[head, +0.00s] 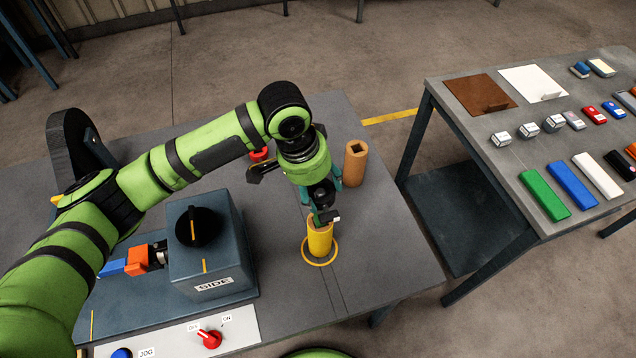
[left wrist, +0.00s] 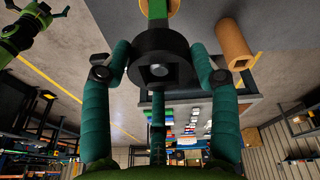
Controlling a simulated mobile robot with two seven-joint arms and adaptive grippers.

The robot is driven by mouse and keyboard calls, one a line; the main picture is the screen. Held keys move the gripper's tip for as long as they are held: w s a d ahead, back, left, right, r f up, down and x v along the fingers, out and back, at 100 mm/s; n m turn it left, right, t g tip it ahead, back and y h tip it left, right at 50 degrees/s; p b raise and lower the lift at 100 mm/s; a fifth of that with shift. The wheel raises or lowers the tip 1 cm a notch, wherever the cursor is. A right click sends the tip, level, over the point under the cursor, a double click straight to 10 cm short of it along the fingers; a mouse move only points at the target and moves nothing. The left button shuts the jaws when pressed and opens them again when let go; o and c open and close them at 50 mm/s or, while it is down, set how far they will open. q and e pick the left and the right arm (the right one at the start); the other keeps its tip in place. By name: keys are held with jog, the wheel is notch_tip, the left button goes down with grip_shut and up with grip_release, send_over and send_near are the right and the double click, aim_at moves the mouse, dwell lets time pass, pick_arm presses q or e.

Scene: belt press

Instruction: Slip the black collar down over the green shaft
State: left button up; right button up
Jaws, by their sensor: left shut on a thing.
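My left gripper (head: 320,190) is above the yellow base. Its teal fingers are shut on the black collar (left wrist: 160,55), one finger on each side. The collar is a thick ring with a square hole facing the wrist camera. A pale spot shows inside the hole. The green shaft (left wrist: 157,10) shows beyond the collar's upper edge in the left wrist view, in front of the yellow base. The gripper hides most of it in the head view. I cannot tell whether the shaft is inside the collar.
The yellow cylindrical base (head: 320,241) stands in a yellow ring on the grey table. A tan cylinder with a square hole (head: 354,164) stands behind to the right. A blue-grey box (head: 212,262) with a black knob is at left. A second table (head: 480,135) holds several small items.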

aim_at(318, 212)
pick_arm(q)
jog(key=shift+f, duration=0.3)
dwell(0.4)
jog(key=a+b+x, duration=0.1)
jog(key=b+x, duration=0.2)
jog(key=x, duration=0.4)
jog(key=shift+s+a+f, duration=0.2)
jog(key=shift+s+f, duration=0.05)
jog(key=shift+f, duration=0.3)
dwell(0.5)
jog(key=shift+s+f, duration=0.1)
jog(key=shift+f, duration=0.15)
jog(key=shift+s+a, duration=0.1)
jog(key=shift+s, duration=0.05)
dwell(0.5)
jog(key=shift+r, duration=0.1)
jog(key=shift+r+p, duration=0.1)
jog(key=shift+p, duration=0.4)
